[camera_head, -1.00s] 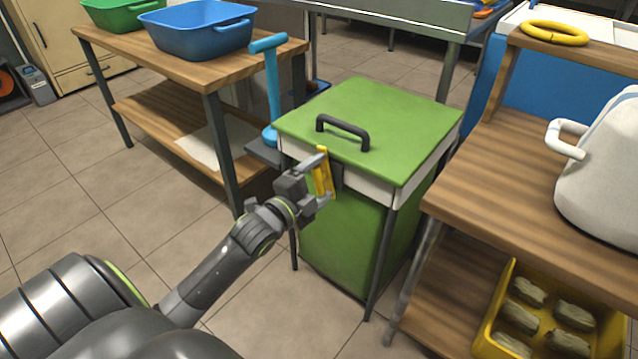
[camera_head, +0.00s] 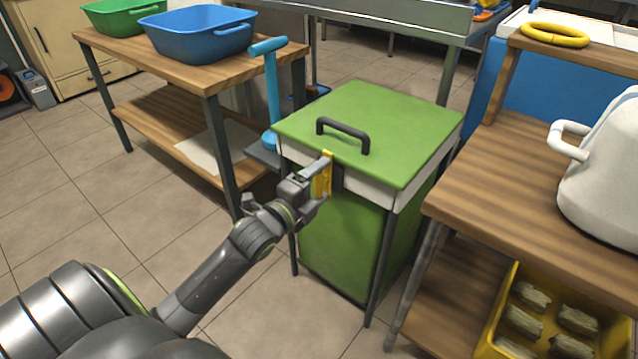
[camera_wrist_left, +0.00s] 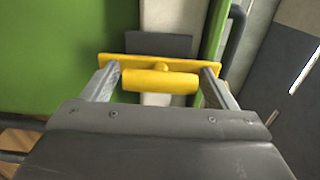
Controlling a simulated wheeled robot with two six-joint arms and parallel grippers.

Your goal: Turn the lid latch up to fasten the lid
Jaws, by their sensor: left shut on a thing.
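The press is a green cabinet (camera_head: 340,240) with a green lid (camera_head: 385,125) lying shut on its white rim. A dark handle (camera_head: 343,133) is on top of the lid. The yellow lid latch (camera_head: 323,178) stands upright on the front, its upper end at the lid's edge. My left gripper (camera_head: 318,183) is at the latch, its fingers on either side. In the left wrist view the latch's yellow bar and round knob (camera_wrist_left: 160,80) lie between the two fingers, and my left gripper (camera_wrist_left: 162,88) is shut on it. My right gripper is not in view.
A wooden table with a blue tub (camera_head: 200,32) and a green tub (camera_head: 120,15) stands left. A blue T-handled tool (camera_head: 272,95) stands beside the press. At right, a wooden shelf (camera_head: 520,170) holds a white pot (camera_head: 605,175), with a yellow crate (camera_head: 500,300) below.

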